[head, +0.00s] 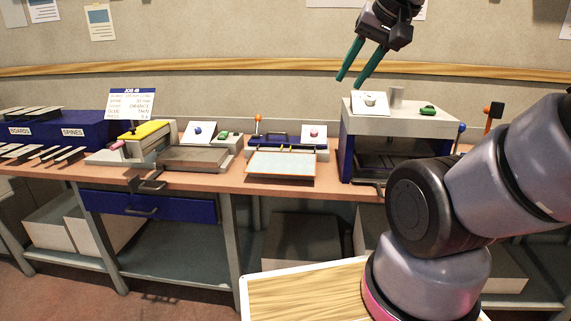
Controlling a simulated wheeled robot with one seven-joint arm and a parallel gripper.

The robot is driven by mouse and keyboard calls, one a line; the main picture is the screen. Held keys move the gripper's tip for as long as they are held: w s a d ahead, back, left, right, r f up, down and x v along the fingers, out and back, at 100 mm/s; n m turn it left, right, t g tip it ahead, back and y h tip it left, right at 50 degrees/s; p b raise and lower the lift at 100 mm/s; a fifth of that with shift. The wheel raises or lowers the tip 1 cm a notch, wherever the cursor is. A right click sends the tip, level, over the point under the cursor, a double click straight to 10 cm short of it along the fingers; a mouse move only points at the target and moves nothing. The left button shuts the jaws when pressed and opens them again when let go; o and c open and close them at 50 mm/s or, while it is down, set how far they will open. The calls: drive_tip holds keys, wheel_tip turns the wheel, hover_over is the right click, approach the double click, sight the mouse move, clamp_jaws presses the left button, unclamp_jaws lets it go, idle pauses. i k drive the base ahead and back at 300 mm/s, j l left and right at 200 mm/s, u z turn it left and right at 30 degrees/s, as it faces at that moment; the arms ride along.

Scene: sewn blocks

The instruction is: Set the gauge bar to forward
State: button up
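My gripper (350,81) is at the top of the head view, above the bench, with its two green fingers apart and nothing between them. My gripper is apart from both stations.
A job card (131,104) stands at the back left. Blue boxes labelled BOARDS and SPINES (72,131) are far left. My arm covers the bench's right end.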

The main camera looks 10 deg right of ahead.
sight(320, 141)
drive_tip(key=i+l, duration=0.1)
drive_tip(key=i, duration=0.85)
